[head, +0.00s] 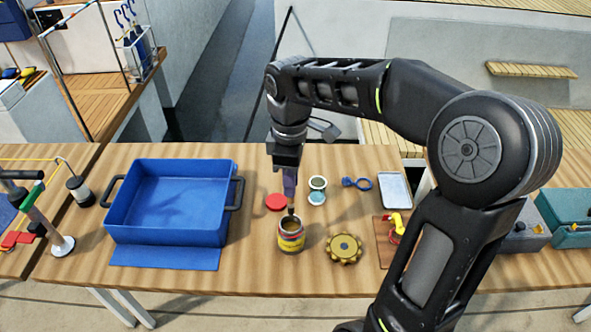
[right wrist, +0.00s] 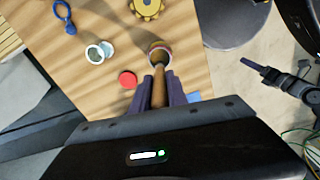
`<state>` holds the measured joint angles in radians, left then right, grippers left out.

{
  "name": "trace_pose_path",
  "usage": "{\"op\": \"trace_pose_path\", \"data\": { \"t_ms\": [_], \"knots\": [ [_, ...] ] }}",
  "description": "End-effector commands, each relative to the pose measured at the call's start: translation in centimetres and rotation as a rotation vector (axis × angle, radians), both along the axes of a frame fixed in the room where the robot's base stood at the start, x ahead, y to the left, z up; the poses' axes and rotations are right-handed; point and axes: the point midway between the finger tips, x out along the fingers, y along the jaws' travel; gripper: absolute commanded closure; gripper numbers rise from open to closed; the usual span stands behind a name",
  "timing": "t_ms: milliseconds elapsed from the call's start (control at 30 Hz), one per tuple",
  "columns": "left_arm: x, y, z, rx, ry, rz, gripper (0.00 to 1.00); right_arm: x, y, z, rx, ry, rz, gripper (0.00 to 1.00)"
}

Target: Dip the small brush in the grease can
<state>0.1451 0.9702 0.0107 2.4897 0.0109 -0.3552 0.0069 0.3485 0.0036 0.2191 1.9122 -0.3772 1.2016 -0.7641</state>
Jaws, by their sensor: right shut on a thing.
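My right gripper (head: 290,195) hangs over the table, pointing down, shut on the small brush (head: 291,209). In the right wrist view, the brush's wooden handle (right wrist: 159,88) runs between the fingers (right wrist: 159,95) towards the grease can (right wrist: 168,53). In the head view, the grease can (head: 291,242) stands upright, open, with a yellow and red label, directly below the gripper. The brush's lower end meets the can's mouth; the bristles are hidden, so depth inside is unclear. What looks like my left gripper (right wrist: 268,72) shows small in the wrist view; its jaw state is unclear.
A red lid (head: 276,202) lies just behind the can, with small round containers (head: 317,191) beside it. A yellow gear (head: 344,249) lies right of the can. A blue bin (head: 121,211) stands left. A blue shackle-like item (head: 358,183) and a tray (head: 394,190) lie farther right.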

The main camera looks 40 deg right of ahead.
Motion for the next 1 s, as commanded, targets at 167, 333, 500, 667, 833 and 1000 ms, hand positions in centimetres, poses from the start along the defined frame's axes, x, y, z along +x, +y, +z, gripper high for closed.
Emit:
{"op": "trace_pose_path", "data": {
  "t_ms": [167,333,500,667,833,1000],
  "knots": [
    [0.0,0.0,0.0,0.0,-0.001,-0.001,0.13,0.0,0.0,0.0,0.001,-0.001,-0.006,1.0],
    [0.0,0.0,0.0,-0.001,-0.001,-0.001,0.13,0.0,0.0,0.0,0.001,-0.001,-0.005,1.0],
    [0.1,0.0,-0.6,-0.002,-0.003,-0.001,0.13,0.0,0.0,-0.8,0.001,-0.001,-0.005,1.0],
    [0.2,-0.1,-1.7,-0.004,-0.007,-0.002,0.13,0.0,0.0,-2.2,0.001,-0.001,-0.005,1.0],
    [0.4,-0.2,-3.0,-0.008,-0.012,-0.003,0.13,0.0,0.0,-4.0,0.001,-0.001,-0.005,1.0],
    [0.5,-0.3,-4.0,-0.012,-0.017,-0.005,0.13,0.0,0.0,-5.4,0.0,0.0,-0.005,1.0]
  ]
}}
